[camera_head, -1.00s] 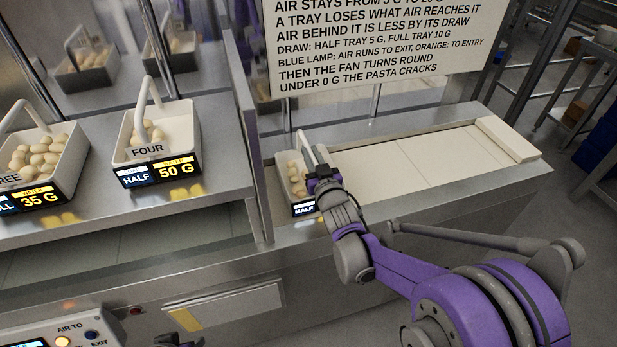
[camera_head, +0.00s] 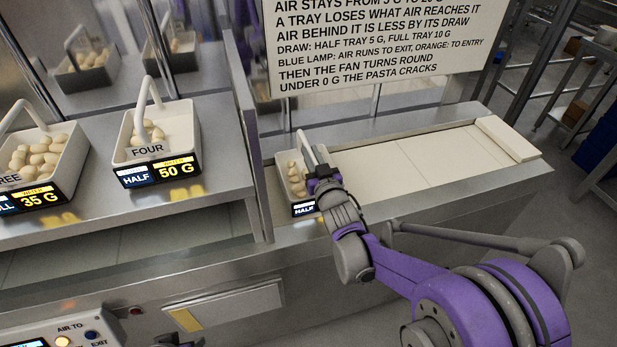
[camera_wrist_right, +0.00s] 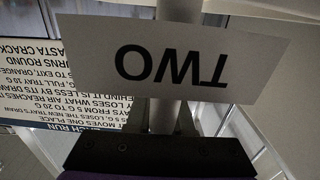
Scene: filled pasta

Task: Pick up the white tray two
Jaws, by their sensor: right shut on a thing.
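The white tray two (camera_head: 296,188) holds pale filled pasta and has a tall white handle and a dark "HALF" display at its front. It is at the left end of the pale belt, just right of the metal divider. The right wrist view shows its "TWO" card (camera_wrist_right: 172,60) upside down, close to my gripper, with the white handle post behind it. My right gripper (camera_head: 322,177) is shut on the tray's handle; the wrist hides part of the tray. I cannot tell whether the tray touches the belt. A dark part at the bottom edge may be my left gripper (camera_head: 178,342).
Tray four (camera_head: 182,128) and tray three (camera_head: 68,175) stand on the steel shelf left of the divider (camera_head: 246,130). The belt (camera_head: 400,165) right of tray two is clear up to a pale end block (camera_head: 506,138). A rules sign (camera_head: 380,45) hangs behind.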

